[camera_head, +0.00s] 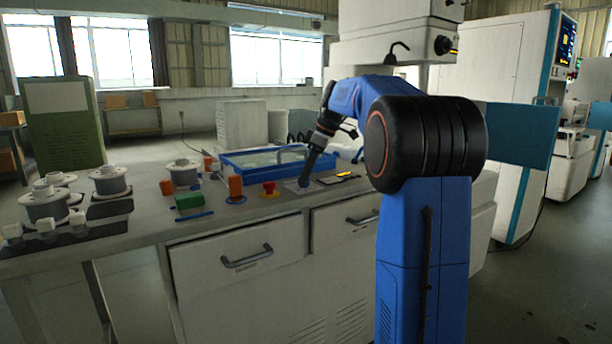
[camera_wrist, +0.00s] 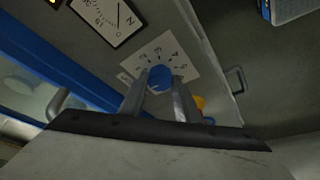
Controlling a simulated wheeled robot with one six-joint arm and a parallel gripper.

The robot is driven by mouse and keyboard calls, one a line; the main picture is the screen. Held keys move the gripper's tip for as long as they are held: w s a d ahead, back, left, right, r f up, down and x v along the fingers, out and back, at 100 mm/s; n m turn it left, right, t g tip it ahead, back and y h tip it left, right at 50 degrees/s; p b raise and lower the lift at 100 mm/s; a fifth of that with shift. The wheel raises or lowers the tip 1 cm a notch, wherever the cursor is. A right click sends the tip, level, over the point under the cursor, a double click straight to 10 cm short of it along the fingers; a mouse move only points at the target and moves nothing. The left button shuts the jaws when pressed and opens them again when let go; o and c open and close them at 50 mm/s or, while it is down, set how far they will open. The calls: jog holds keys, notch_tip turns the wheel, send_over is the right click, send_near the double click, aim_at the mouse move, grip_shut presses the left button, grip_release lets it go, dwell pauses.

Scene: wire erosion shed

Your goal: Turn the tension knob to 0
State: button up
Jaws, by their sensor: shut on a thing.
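The tension knob (camera_wrist: 160,77) is a round blue knob on a white dial plate (camera_wrist: 178,60) with dark marks around it. In the wrist view my gripper (camera_wrist: 159,88) has a finger on each side of the knob and is shut on it. I cannot make out a pointer on the knob or read which mark it faces. In the head view my gripper (camera_head: 305,182) points down onto the plate on the bench top, and the arm tip hides the knob.
A gauge with a needle (camera_wrist: 105,18) lies beside the plate. On the bench (camera_head: 330,202), a red button on a yellow base (camera_head: 269,188), a blue-rimmed tray (camera_head: 262,160), a green block (camera_head: 189,201) and orange pieces (camera_head: 235,187) stand nearby. Drawer handles (camera_head: 247,257) stick out in front.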

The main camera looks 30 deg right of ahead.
jog(key=o, duration=1)
jog(key=shift+o, duration=0.2)
jog(key=v, duration=1.7)
jog(key=shift+d, duration=0.25)
jog(key=shift+s+r, duration=0.1)
